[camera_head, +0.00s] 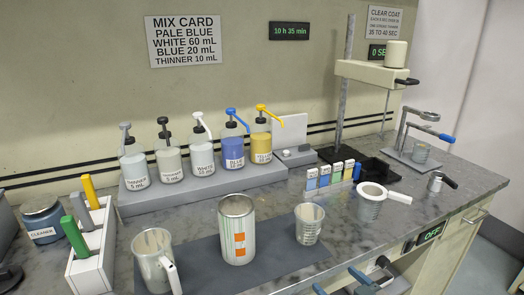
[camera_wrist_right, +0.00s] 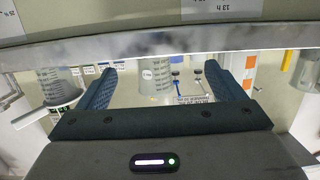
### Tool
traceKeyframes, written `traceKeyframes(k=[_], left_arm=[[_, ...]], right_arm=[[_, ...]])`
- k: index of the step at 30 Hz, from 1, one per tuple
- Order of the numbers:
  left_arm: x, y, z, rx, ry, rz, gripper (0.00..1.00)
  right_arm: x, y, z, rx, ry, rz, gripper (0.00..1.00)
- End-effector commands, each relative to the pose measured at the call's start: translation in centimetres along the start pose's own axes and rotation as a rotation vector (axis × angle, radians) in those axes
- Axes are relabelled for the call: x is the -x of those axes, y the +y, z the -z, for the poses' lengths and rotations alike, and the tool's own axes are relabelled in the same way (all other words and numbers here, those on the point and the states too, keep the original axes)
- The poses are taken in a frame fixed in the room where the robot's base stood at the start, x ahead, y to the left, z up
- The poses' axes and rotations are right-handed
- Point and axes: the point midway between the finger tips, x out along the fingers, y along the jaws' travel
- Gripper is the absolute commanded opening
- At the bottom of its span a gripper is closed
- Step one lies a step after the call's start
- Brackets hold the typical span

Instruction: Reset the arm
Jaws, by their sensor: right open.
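My right gripper (camera_head: 342,283) shows at the bottom edge of the head view, low beside the counter's front edge, with part of it cut off by the frame. In the right wrist view my right gripper (camera_wrist_right: 160,78) has its two dark blue fingers wide apart, with nothing held between them. My left gripper is not in the head view.
A grey mat on the counter (camera_head: 345,200) carries a clear jug (camera_head: 152,262), a striped can (camera_head: 237,240) and a beaker (camera_head: 308,226). A sieve (camera_head: 372,192) stands further right. Pump bottles (camera_head: 168,165) line a grey stand behind. A white rack (camera_head: 92,250) stands at left.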

Motion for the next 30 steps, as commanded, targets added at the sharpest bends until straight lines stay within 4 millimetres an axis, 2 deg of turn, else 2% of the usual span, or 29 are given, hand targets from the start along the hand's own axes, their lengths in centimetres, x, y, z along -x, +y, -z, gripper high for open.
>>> traceKeyframes(k=[1,3,6,9,15,22,30], left_arm=[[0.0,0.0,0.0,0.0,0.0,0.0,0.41],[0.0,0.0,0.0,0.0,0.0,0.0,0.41],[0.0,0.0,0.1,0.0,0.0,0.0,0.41],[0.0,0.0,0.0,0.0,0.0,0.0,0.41],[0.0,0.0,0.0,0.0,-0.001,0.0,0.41],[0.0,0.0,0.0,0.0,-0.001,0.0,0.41],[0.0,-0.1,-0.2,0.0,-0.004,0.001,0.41]], right_arm=[[1.4,-1.0,-2.5,-0.004,-0.101,0.002,0.89],[3.7,-2.1,-6.0,-0.011,-0.266,-0.008,0.89],[7.4,-3.0,-10.1,-0.026,-0.476,-0.045,0.89],[10.8,-3.4,-12.8,-0.045,-0.635,-0.09,0.89],[16.7,-3.9,-16.1,-0.083,-0.877,-0.185,0.89],[23.3,-4.3,-18.2,-0.131,-1.105,-0.307,0.89],[20.4,-3.1,-24.6,-0.139,-1.124,-0.305,0.89]])
